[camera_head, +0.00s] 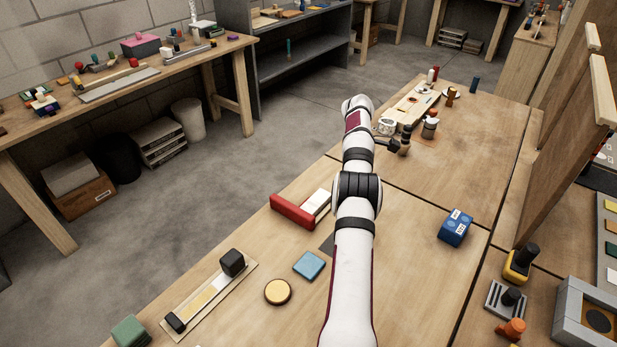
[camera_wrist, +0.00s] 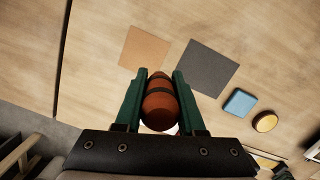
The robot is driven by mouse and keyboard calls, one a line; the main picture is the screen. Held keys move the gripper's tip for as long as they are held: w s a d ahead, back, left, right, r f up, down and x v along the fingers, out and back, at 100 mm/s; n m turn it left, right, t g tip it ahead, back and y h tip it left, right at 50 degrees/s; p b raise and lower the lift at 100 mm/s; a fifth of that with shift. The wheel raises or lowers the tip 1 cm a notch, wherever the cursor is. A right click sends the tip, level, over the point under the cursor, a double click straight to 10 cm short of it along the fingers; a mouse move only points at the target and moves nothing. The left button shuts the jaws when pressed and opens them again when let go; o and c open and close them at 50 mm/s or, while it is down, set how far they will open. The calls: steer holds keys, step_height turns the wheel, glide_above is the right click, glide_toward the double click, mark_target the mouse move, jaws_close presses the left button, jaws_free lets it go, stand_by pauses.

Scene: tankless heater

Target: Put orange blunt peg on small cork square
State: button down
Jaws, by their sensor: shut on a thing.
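The orange blunt peg (camera_wrist: 160,103), orange-brown with dark bands, is between the green fingers of my gripper (camera_wrist: 161,74) in the wrist view. The gripper is shut on it. The small cork square (camera_wrist: 143,48) lies flat on the wooden table just beyond the fingertips, a little to the left in the wrist view. It looks bare. The peg appears apart from it, but its exact height above the table cannot be told. In the head view I cannot make out the cork square; my arm covers part of that area.
A dark grey square (camera_wrist: 205,68) lies right of the cork. A blue pad (camera_head: 309,265) and a round yellow pad (camera_head: 278,291) lie nearby. A red-ended holder (camera_head: 292,211) is left of my arm, and a blue box (camera_head: 455,228) is right. Bare table lies between arm and box.

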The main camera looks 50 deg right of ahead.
steer(key=shift+s+d+f, duration=0.4)
steer(key=shift+s+d, duration=0.2)
steer(key=shift+s, duration=0.25)
steer(key=shift+f, duration=3.05)
steer(key=shift+f, duration=0.45)
steer(key=shift+c, duration=2.2)
jaws_free()
